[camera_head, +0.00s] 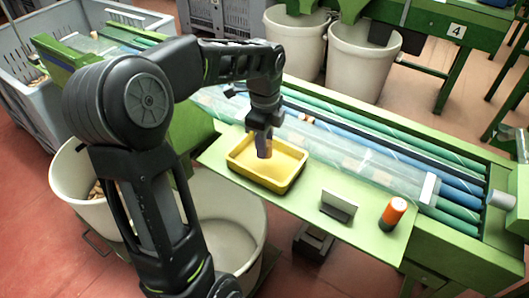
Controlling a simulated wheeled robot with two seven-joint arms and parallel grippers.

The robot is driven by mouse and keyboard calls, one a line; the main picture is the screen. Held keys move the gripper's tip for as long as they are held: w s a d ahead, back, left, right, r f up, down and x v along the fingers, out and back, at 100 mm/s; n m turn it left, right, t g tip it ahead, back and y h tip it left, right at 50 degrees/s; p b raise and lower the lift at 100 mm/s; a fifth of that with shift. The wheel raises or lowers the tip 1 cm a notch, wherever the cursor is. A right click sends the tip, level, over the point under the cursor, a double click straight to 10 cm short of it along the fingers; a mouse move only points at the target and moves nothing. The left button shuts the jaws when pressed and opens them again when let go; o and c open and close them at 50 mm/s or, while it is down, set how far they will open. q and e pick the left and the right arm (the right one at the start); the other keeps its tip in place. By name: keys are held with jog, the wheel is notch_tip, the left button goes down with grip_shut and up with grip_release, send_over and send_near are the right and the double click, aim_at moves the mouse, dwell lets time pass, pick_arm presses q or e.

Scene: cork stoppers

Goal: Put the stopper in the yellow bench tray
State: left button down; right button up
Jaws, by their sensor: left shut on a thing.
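The yellow bench tray (281,184) sits on the light green bench plate, left of its middle. My left gripper (264,140) points down above the tray. It is shut on a brownish cork stopper (264,149), whose lower end shows below the fingers, over or inside the tray's opening. I cannot tell whether the stopper touches the tray floor. My right gripper is not in view.
Behind runs a roller conveyor with a clear cover (350,155). White bins (365,60) stand behind the conveyor.

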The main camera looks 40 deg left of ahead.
pick_arm(q)
jog(key=shift+f, duration=1.7)
jog(key=shift+f, duration=0.1)
jog(key=c, duration=1.1)
grip_release()
jog(key=shift+c, duration=0.2)
notch_tip(320, 180, up, 12)
jog(key=shift+r, duration=0.15)
